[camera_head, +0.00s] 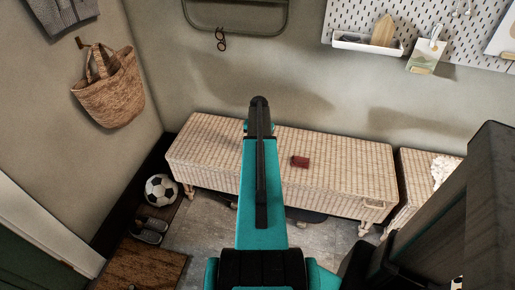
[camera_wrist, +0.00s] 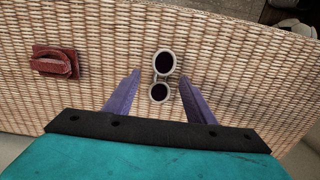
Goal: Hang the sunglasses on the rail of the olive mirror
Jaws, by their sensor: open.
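The sunglasses (camera_wrist: 164,62), with pale round rims and dark lenses, lie on the woven bench top (camera_wrist: 225,55) in the wrist view. My gripper (camera_wrist: 160,76) is open, its two purple fingers apart on either side of them; I cannot tell the height gap. In the head view my arm hides the sunglasses and the fingers. The mirror (camera_head: 286,18) with a dark olive frame is on the back wall at the top, partly cut off, with a rail along its lower edge. A small brown two-looped thing (camera_head: 221,40) hangs at the rail's left part.
A dark red item (camera_head: 300,161) lies on the wicker bench (camera_head: 350,170), left of the sunglasses in the wrist view (camera_wrist: 55,62). A pegboard (camera_head: 460,35) with a white tray (camera_head: 367,43) is right of the mirror. A woven bag (camera_head: 108,92) hangs left; a football (camera_head: 161,189) is on the floor.

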